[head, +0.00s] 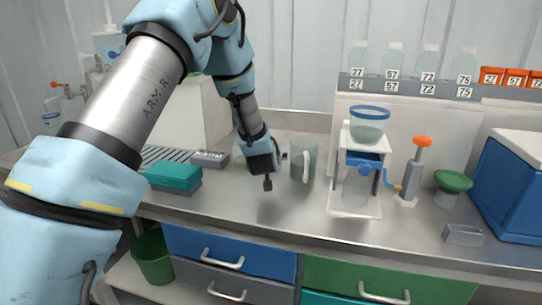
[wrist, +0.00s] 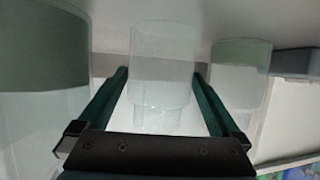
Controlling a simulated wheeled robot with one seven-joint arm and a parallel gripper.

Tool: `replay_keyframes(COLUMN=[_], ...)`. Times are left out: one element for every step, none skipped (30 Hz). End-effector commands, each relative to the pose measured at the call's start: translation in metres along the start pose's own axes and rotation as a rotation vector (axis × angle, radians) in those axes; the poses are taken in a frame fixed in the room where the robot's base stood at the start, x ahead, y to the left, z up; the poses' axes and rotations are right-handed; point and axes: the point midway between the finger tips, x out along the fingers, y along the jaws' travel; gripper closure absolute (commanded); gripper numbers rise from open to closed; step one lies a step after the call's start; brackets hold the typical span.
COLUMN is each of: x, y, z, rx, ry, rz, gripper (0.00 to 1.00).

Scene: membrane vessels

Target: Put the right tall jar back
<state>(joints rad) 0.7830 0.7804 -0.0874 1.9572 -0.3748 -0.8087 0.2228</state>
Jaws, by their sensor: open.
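My gripper (head: 267,180) is low over the left-middle of the bench in the head view, pointing down. In the wrist view its dark green fingers (wrist: 160,76) are apart, with a clear, pale vessel (wrist: 163,50) showing between them; I cannot tell whether they touch it. A grey-green translucent vessel with a pale handle (head: 302,158) stands just right of my gripper. Another pale green vessel (head: 239,156) is partly hidden behind it. The wrist view also shows a large green-and-clear vessel (wrist: 40,60) at left and a green-topped one (wrist: 240,60) at right. Which is the right tall jar is unclear.
A stand (head: 340,160) holds a blue-rimmed vessel (head: 368,125) right of centre. An orange-topped pump (head: 415,170), a green funnel (head: 453,182) and a blue box (head: 510,175) stand further right. A teal box (head: 173,176) lies left. The front bench strip is mostly clear.

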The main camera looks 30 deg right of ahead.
Motion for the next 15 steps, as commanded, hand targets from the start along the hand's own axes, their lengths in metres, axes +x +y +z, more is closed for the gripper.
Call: replay_keyframes(x=[-0.007, -0.011, -0.019, -0.025, -0.031, -0.04, -0.047, -0.053, -0.062, -0.069, -0.075, -0.082, -0.088, -0.093, -0.099], y=[0.001, 0.001, 0.001, 0.001, 0.001, 0.001, 0.001, 0.001, 0.001, 0.001, 0.001, 0.001, 0.001, 0.0, 0.0], z=[0.0, 0.0, 0.001, 0.001, 0.001, 0.001, 0.001, 0.001, 0.002, 0.001, 0.001, 0.001, 0.001, 0.001, 0.001], rx=[0.0, 0.0, 0.0, 0.0, 0.0, 0.0, 0.0, 0.0, 0.0, 0.0, 0.0, 0.0, 0.0, 0.0, 0.0], ry=[0.001, 0.001, 0.001, 0.002, 0.002, 0.001, 0.002, 0.001, 0.002, 0.002, 0.003, 0.002, 0.002, 0.002, 0.002], rz=[0.001, 0.001, 0.002, 0.002, 0.002, 0.002, 0.002, 0.002, 0.002, 0.002, 0.002, 0.002, 0.002, 0.002, 0.001], gripper=[0.0, 0.0, 0.0, 0.0, 0.0, 0.0, 0.0, 0.0, 0.0, 0.0, 0.0, 0.0, 0.0, 0.0, 0.0])
